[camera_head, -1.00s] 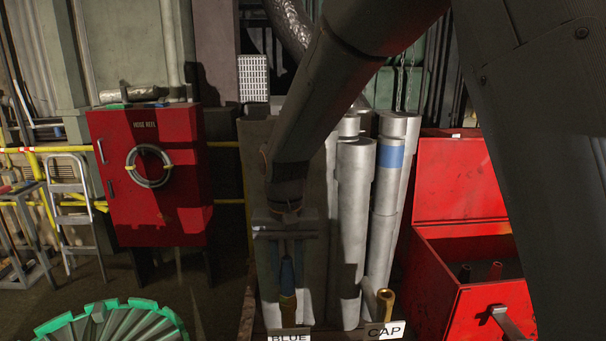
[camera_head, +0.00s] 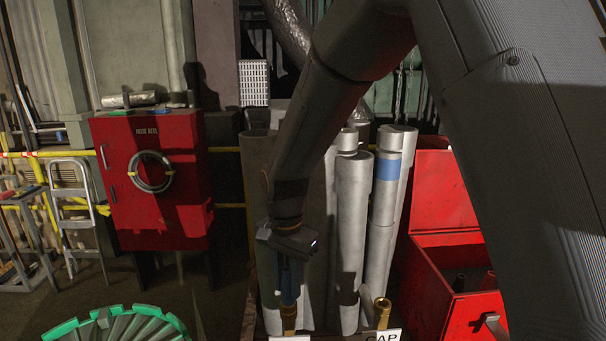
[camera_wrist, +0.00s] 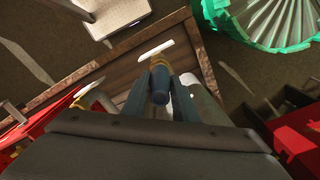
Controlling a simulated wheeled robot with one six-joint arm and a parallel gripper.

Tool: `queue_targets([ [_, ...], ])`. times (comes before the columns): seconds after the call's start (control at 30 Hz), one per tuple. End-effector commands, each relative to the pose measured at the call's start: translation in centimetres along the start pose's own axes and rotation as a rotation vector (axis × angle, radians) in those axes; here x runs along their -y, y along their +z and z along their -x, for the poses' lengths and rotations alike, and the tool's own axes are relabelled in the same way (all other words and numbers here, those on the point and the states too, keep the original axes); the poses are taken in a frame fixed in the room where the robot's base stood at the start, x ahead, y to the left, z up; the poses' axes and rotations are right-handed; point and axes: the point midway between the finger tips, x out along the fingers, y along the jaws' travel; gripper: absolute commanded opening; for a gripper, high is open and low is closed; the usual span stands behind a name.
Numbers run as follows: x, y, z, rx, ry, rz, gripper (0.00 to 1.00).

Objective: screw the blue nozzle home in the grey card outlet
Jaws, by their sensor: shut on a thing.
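My gripper (camera_head: 288,272) points down and is shut on the blue nozzle (camera_head: 290,290). In the wrist view the nozzle (camera_wrist: 160,96) stands between the two fingers. A brass outlet (camera_head: 289,318) is directly below it, in line with it; they appear to meet, but I cannot tell how deep any thread is engaged. A white card (camera_head: 289,339) in front of this outlet is cut off at the frame edge, its text unreadable now. A second brass outlet (camera_head: 382,308) stands to the right, behind a card reading CAP (camera_head: 383,337). I cannot make out a grey card.
Tall grey cylinders (camera_head: 349,240) stand close behind the outlets. An open red box (camera_head: 460,290) is at the right. A red hose reel cabinet (camera_head: 150,185) and a green-rimmed round thing (camera_head: 115,325) are at the left. A wooden edge (camera_wrist: 115,52) shows in the wrist view.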

Motion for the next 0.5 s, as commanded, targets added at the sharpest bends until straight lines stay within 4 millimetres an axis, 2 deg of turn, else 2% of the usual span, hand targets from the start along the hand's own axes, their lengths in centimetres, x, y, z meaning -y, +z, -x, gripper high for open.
queue_targets([
  [0.2,-0.04,0.05,0.10,0.001,0.001,-0.190,0.00],
  [0.5,-0.01,0.01,-0.04,0.000,0.000,-0.216,0.00],
])
